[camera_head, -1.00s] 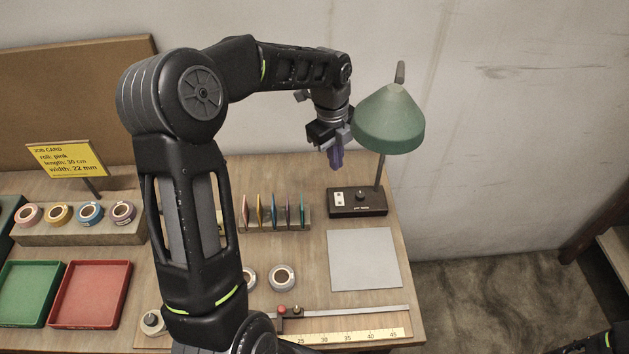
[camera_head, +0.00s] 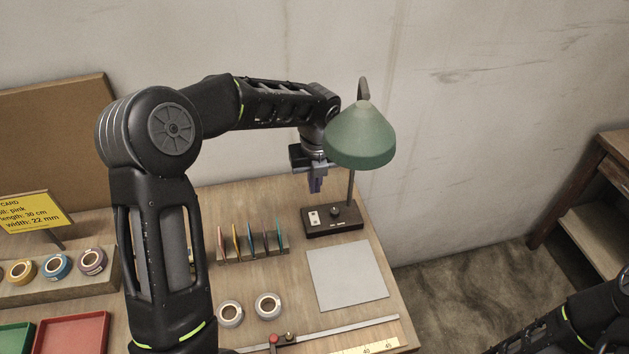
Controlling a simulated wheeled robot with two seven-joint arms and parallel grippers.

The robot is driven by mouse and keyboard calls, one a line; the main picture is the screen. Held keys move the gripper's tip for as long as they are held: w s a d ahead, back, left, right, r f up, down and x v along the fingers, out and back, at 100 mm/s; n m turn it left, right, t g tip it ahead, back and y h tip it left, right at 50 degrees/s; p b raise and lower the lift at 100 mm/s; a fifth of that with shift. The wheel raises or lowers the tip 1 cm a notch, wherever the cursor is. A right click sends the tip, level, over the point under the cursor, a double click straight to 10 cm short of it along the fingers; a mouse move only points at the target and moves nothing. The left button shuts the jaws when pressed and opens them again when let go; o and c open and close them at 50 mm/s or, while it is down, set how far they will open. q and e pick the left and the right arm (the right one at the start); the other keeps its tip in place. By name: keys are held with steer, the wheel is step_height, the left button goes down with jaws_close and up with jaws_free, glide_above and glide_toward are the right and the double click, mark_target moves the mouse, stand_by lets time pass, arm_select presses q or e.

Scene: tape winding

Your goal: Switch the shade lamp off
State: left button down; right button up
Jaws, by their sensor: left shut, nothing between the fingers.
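The shade lamp has a green conical shade (camera_head: 360,137) on a thin pole. Its dark base (camera_head: 334,221) stands at the back right of the table, with a white rocker switch (camera_head: 314,218) and a dark knob (camera_head: 336,211) on top. I cannot tell whether the lamp is lit. My left gripper (camera_head: 315,187) points down above the left part of the base, apart from it, just left of the shade. Its purple-grey fingers are shut and empty. My right arm shows at the lower right, but its gripper is out of view.
A grey square mat (camera_head: 347,275) lies in front of the lamp. A rack of thin coloured cards (camera_head: 252,243) stands left of the base. Two tape rolls (camera_head: 268,305) lie near a ruler (camera_head: 365,347). A yellow job card (camera_head: 32,212) and a red tray (camera_head: 73,334) are at the left.

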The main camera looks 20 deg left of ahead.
mark_target(313, 216)
arm_select(q)
steer(key=f+b, duration=0.1)
steer(key=f, duration=0.2)
steer(key=f+b, duration=0.2)
steer(key=f, duration=0.1)
steer(key=w+f+b, duration=0.1)
steer(key=f+b, duration=0.1)
steer(key=f, duration=0.2)
steer(key=shift+a, duration=0.4)
steer(key=shift+f, duration=0.4)
steer(key=shift+f+b, duration=0.3)
steer(key=shift+b, duration=0.05)
steer(key=shift+a, duration=0.1)
steer(key=shift+s+f, duration=0.1)
steer(key=shift+s, duration=0.05)
